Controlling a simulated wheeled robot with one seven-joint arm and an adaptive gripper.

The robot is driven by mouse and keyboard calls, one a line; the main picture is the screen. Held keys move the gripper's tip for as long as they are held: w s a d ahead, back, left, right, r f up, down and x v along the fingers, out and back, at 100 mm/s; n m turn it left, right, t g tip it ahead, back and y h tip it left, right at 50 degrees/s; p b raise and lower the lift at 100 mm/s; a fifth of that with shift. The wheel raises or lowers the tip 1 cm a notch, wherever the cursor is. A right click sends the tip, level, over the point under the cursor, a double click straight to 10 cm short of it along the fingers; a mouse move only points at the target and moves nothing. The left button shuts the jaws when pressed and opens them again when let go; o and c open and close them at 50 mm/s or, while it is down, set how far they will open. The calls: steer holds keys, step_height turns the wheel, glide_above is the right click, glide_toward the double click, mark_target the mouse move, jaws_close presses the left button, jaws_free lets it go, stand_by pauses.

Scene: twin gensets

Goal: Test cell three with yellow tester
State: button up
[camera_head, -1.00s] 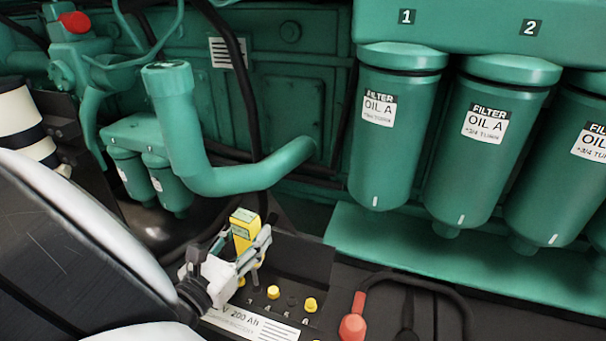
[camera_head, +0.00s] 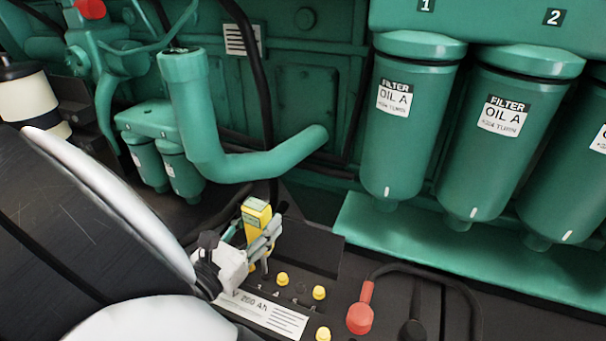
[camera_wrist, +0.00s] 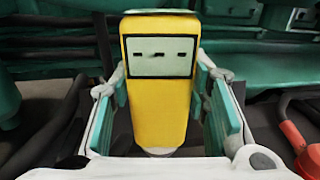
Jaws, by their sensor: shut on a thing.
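The yellow tester (camera_head: 256,215) is upright in my gripper (camera_head: 258,240), over the back-left part of the black battery (camera_head: 308,243). In the wrist view the tester (camera_wrist: 158,105) stands between the two teal finger pads, and its screen (camera_wrist: 160,57) shows only dashes. The battery's top has yellow caps (camera_head: 319,293) and a dark spot (camera_head: 300,288) between two of them that looks like an open cell. My gripper hides the cells at the left. The tester's lower tip is mostly hidden, so I cannot tell whether it is in a cell. I cannot read the cell numbers.
A red terminal cover (camera_head: 360,312) with a black cable stands right of the caps. A green pipe (camera_head: 240,165) and the engine wall rise behind the battery. Green oil filters (camera_head: 410,120) hang at the right above a green ledge (camera_head: 400,240).

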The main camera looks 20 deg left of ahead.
steer(key=shift+f, duration=0.5)
stand_by(1.4)
